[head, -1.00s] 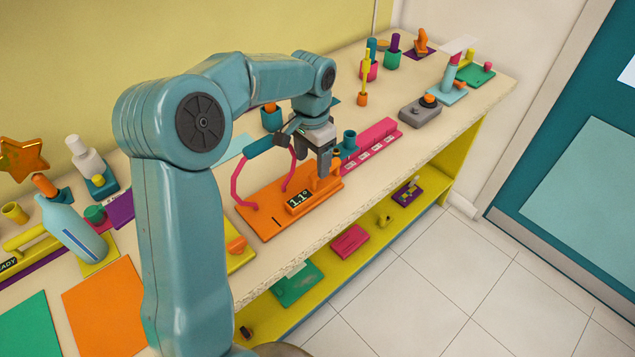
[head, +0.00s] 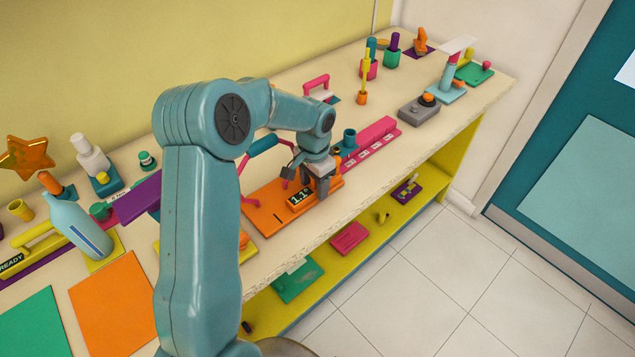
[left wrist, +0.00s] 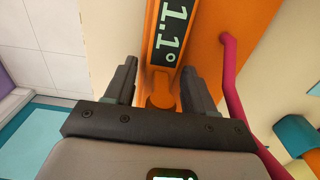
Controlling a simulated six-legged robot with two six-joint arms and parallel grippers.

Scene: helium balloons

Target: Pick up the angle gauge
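The angle gauge (head: 300,200) is orange with a dark display reading 1.1°. It sits on a long orange plate (head: 264,217) on the bench, near its front edge. In the left wrist view its display (left wrist: 172,35) is upper centre, with an orange rounded knob (left wrist: 160,92) below it. My left gripper (head: 319,188) is at the gauge's right end in the head view. In the left wrist view my left gripper (left wrist: 162,80) is open, with its fingers on both sides of the knob and gaps visible. My right gripper is not in view.
A teal bar with pink legs (head: 262,146) stands beside the orange plate. A pink block (head: 375,143) and a teal cup (head: 349,138) lie beyond it. A grey box with an orange button (head: 420,110) is further right. A lower yellow shelf holds small items.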

